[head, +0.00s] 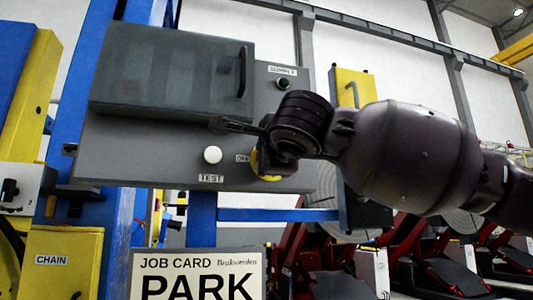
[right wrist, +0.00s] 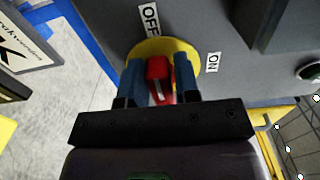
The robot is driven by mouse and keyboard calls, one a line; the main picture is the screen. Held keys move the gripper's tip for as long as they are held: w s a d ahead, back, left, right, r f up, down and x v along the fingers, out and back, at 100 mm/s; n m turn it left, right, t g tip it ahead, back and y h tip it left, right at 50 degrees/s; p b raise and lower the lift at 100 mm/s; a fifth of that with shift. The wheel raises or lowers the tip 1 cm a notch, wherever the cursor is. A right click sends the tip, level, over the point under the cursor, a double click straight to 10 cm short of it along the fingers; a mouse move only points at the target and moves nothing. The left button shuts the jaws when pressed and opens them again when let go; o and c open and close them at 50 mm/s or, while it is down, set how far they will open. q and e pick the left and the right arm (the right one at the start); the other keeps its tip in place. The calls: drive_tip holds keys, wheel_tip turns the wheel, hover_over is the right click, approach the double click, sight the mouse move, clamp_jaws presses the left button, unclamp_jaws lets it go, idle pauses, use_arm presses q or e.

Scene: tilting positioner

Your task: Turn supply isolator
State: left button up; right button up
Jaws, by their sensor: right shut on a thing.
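The supply isolator is a red handle (right wrist: 159,82) with a white line, on a round yellow plate (right wrist: 190,52). In the right wrist view, an OFF label (right wrist: 150,18) sits above it and an ON label (right wrist: 212,62) to its right. The handle's long side runs roughly up the picture, nearer the OFF label's direction than the ON label's. My right gripper (right wrist: 160,85) is shut on the handle, one blue finger on each side. In the head view, a yellow edge of the plate (head: 264,168) shows; my right arm hides the handle. My left gripper is not in view.
The grey panel (head: 130,150) carries a dark cover with a handle (head: 170,70), a green SUPPLY lamp (head: 283,83) and a white TEST button (head: 212,155). A PARK job card (head: 195,275) stands below. A yellow CHAIN box (head: 60,265) is at lower left.

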idle(0.3)
drive_tip(key=o, duration=0.8)
drive_tip(key=shift+c, duration=0.2)
drive_tip(key=shift+s+d, duration=0.15)
drive_tip(key=shift+s, duration=0.3)
drive_tip(key=b+v, duration=0.1)
drive_tip(key=v, duration=0.9)
